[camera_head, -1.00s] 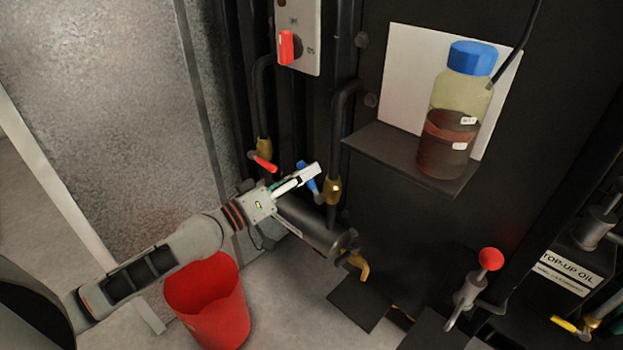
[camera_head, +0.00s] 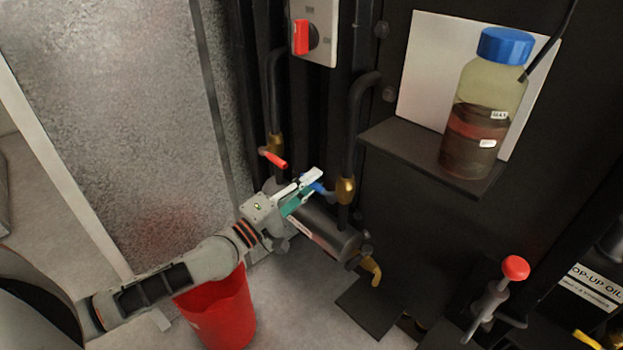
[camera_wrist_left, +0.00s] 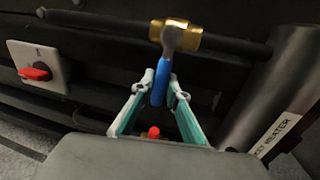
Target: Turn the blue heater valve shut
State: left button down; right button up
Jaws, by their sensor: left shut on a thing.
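The blue heater valve handle (camera_head: 321,188) sticks out to the left from a brass valve body (camera_head: 345,190) on a black pipe. My left gripper (camera_head: 313,180) is at this handle, and its fingers partly cover it in the head view. In the left wrist view the blue handle (camera_wrist_left: 159,84) lies between the two fingertips (camera_wrist_left: 161,82), below the brass body (camera_wrist_left: 188,36). The gripper is shut on the handle. My right gripper is in neither view.
A red-handled valve (camera_head: 274,160) sits just left of the gripper. A red bucket (camera_head: 222,310) stands beneath my arm. A shelf (camera_head: 400,150) holds a bottle (camera_head: 485,105).

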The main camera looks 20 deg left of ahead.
pick_arm(q)
jog(key=shift+f+n, duration=0.25)
jog(key=shift+n, duration=0.35)
jog(key=c, duration=2)
grip_release()
jog(key=shift+o, duration=0.2)
jog(key=shift+s+a, duration=0.1)
jog(key=v, duration=1.1)
jog(key=shift+s, duration=0.35)
jog(key=shift+f, duration=0.15)
